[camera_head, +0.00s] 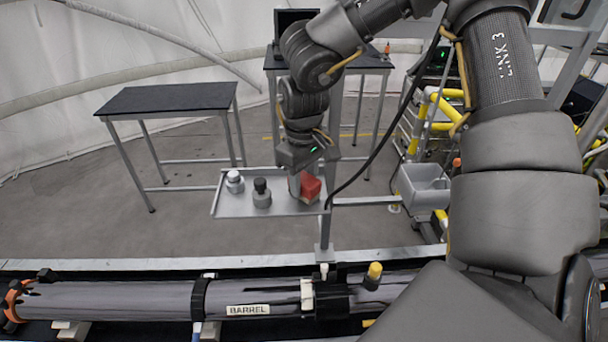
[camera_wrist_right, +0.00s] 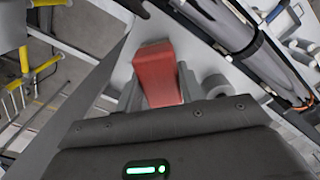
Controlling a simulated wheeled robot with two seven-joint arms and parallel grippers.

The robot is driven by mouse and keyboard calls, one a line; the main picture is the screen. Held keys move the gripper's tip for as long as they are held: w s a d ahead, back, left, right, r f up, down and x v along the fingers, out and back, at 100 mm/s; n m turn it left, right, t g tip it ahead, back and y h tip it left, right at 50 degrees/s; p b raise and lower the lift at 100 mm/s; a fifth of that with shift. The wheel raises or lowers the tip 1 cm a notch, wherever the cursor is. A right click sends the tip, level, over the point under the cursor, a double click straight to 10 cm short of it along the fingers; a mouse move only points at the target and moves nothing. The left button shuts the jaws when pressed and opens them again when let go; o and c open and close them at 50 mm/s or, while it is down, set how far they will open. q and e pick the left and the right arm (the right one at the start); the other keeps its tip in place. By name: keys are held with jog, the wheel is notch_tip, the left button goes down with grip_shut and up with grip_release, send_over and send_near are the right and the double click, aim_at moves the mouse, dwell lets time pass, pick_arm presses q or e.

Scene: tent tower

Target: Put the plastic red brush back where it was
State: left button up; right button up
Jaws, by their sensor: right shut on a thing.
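The plastic red brush (camera_head: 311,186) is at the right end of a grey tray (camera_head: 230,206). My right gripper (camera_head: 301,182) reaches down over that end of the tray and is shut on the brush. In the right wrist view the red brush (camera_wrist_right: 158,75) sits between the two fingers (camera_wrist_right: 158,98). I cannot tell whether the brush rests on the tray or is just above it. My left gripper is not in view.
A long barrel (camera_head: 130,300) lies across the front. A grey bin (camera_head: 424,187) is at right. A dark table (camera_head: 168,97) stands behind.

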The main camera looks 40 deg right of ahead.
aim_at(304, 178)
jog(key=shift+f+b, duration=0.2)
jog(key=shift+b, duration=0.2)
jog(key=o, duration=0.9)
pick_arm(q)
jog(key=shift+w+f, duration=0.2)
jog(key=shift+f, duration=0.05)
pick_arm(e)
jog(key=shift+r, duration=0.1)
jog(key=shift+r+p, duration=0.3)
notch_tip(304, 178, up, 6)
jog(key=b, duration=0.3)
jog(key=shift+r, duration=0.1)
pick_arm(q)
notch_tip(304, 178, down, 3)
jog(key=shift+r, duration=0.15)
pick_arm(e)
jog(key=shift+r, duration=0.5)
jog(key=shift+s, duration=0.1)
